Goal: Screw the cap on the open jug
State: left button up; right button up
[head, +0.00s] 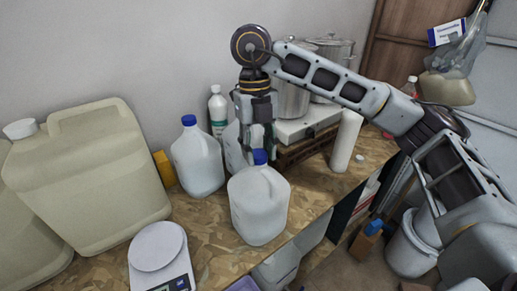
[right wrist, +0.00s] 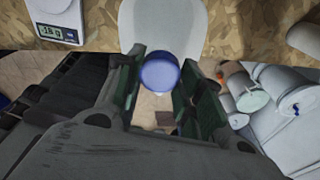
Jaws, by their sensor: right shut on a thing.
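My right gripper (head: 259,146) comes down from above and is shut on a blue cap (head: 260,157). In the right wrist view the cap (right wrist: 160,73) sits between the two green-padded fingertips. The cap is at the top of the front white jug (head: 259,209), at its neck. The fingers hide the neck, so I cannot tell whether the cap is seated on it or just above. The same jug (right wrist: 165,20) shows behind the cap in the right wrist view. My left gripper is not in view.
Another white jug (head: 198,161) with a blue cap stands behind left. A white scale (head: 157,249) is at front left, beside large beige canisters (head: 94,176). A white bottle (head: 217,110), steel pots (head: 291,98) and a white roll (head: 346,141) stand further back. The table's front edge is close to the jug.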

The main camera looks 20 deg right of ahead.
jog(key=shift+f+m, duration=0.1)
jog(key=shift+m, duration=0.5)
jog(key=o, duration=1.2)
jog(key=o, duration=0.4)
jog(key=shift+r, duration=0.2)
jog(key=shift+r+p, duration=0.85)
jog(key=shift+r, duration=0.5)
jog(key=shift+r+p, duration=2.1)
jog(key=shift+r, duration=0.45)
